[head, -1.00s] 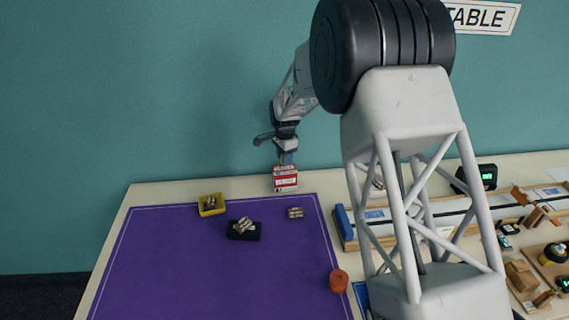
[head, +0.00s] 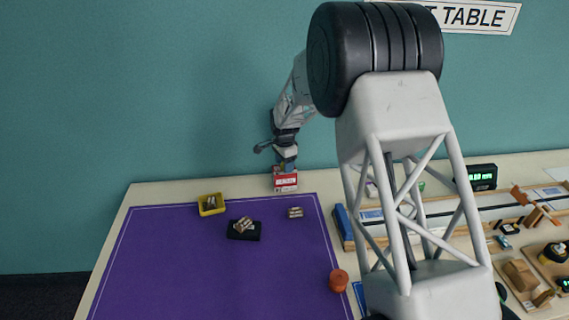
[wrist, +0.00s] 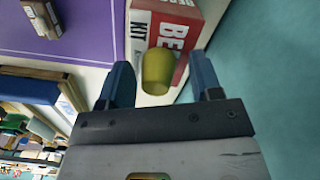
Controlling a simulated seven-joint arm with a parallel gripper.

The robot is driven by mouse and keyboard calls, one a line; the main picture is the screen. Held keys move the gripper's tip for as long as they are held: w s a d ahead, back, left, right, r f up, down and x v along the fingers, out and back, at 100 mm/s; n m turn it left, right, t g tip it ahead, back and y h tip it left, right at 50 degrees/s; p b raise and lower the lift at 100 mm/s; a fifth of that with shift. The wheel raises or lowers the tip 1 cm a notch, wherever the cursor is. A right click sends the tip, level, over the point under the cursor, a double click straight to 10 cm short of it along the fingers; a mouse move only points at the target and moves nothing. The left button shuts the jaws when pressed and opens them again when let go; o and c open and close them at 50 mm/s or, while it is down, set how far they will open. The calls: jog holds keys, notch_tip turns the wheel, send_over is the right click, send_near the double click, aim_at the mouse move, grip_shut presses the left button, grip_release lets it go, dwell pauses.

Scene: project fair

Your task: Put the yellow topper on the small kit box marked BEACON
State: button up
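The red and white kit box (head: 285,182) stands at the back edge of the table, below my gripper. In the wrist view the box (wrist: 178,18) shows the letters "BE" and "KIT"; the rest of the word is cut off or covered. The yellow topper (wrist: 157,72) is between the two blue fingers of my gripper (wrist: 163,82), over the near end of the box. Gaps show on both sides of it, so the gripper is open around it. Whether the topper rests fully on the box is not clear from these views.
A cluttered workbench area lies right. The teal wall (head: 150,90) is close behind the box.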

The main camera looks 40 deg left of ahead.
jog(key=shift+r, duration=0.15)
notch_tip(320, 180, up, 12)
dwell(0.9)
dwell(0.8)
